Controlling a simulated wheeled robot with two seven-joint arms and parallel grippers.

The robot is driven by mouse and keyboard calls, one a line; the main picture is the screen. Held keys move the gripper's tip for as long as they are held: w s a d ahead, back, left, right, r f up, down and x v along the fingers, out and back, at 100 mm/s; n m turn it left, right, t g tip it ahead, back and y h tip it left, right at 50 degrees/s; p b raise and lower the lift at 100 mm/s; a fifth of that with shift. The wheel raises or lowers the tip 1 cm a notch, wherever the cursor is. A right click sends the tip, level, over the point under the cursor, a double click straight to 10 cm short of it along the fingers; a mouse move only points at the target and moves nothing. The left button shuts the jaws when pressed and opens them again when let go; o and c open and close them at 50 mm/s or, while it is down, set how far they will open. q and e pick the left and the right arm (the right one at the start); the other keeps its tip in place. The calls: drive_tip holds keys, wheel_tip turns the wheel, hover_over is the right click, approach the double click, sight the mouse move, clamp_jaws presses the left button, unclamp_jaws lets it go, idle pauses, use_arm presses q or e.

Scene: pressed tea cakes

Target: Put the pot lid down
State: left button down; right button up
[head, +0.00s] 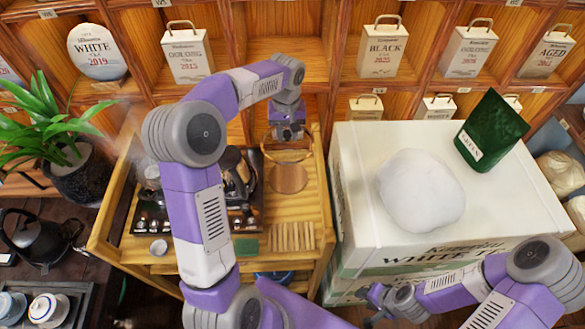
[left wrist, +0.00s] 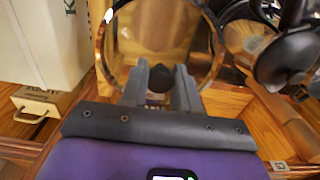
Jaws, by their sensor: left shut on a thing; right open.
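The pot lid (left wrist: 103,65) is a clear glass disc with a golden rim and a black knob (left wrist: 159,78). My left gripper (left wrist: 158,88) is shut on that knob in the left wrist view. In the head view my left gripper (head: 288,134) holds the lid (head: 287,156) over the back right of the wooden cart, above a round brown patch (head: 288,180). Whether the lid touches anything below is unclear. A dark and metallic pot (head: 238,174) stands to its left, partly hidden by my left arm. My right gripper (head: 377,298) is open and empty at the lower right.
The wooden cart (head: 318,205) also bears a slatted wooden piece (head: 293,237) and a green block (head: 246,246). A white crate (head: 350,185) with a white lump (head: 420,190) and a green packet (head: 491,130) stands close on the right. Shelves with tea packages rise behind.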

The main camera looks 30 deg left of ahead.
sight(287, 140)
use_arm(q)
wheel_tip(287, 140, down, 17)
drive_tip(key=b, duration=0.3)
drive_tip(key=shift+f, duration=0.15)
drive_tip(key=shift+s, duration=0.1)
drive_tip(key=shift+f, duration=0.15)
drive_tip(key=c, duration=0.8)
unclamp_jaws()
wheel_tip(287, 140, up, 12)
drive_tip(key=shift+r+p, duration=0.15)
drive_tip(key=shift+p, duration=0.9)
drive_tip(key=shift+r, duration=0.1)
